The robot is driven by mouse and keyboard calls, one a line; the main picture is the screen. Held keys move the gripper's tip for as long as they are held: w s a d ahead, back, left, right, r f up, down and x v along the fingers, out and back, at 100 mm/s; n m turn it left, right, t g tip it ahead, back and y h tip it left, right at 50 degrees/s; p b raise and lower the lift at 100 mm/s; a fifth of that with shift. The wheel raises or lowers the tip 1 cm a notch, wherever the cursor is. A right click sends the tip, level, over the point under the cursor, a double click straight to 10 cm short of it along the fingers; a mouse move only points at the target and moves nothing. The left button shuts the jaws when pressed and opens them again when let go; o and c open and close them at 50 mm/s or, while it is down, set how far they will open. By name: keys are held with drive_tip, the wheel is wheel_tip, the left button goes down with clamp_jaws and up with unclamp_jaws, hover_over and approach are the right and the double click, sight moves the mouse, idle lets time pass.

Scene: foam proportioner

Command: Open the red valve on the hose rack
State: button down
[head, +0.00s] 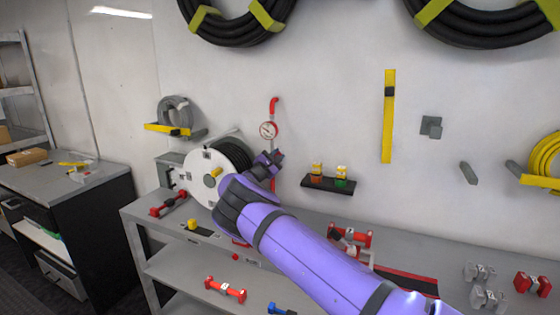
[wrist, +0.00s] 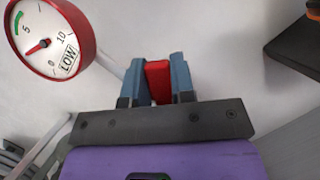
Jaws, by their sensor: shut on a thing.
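My gripper (wrist: 158,80) is shut on a red part, which I take to be the red valve's handle (wrist: 158,82); it sits between the two blue-grey fingers in the wrist view. In the head view my gripper (head: 270,160) is at the wall, just below the round gauge (head: 268,130) and right of the hose reel.
A white hose reel (head: 200,172) stands close on the left. A small dark shelf (head: 328,185) with two small bottles is on the wall to the right. The bench below holds red fittings (head: 350,237) and a yellow part (head: 193,224). Coiled black hoses (head: 240,35) hang above.

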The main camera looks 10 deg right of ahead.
drive_tip(key=shift+a, duration=0.1)
idle(0.3)
drive_tip(key=c, duration=1)
unclamp_jaws()
drive_tip(key=shift+o, duration=0.2)
drive_tip(key=shift+r, duration=0.1)
drive_tip(key=shift+s, duration=0.1)
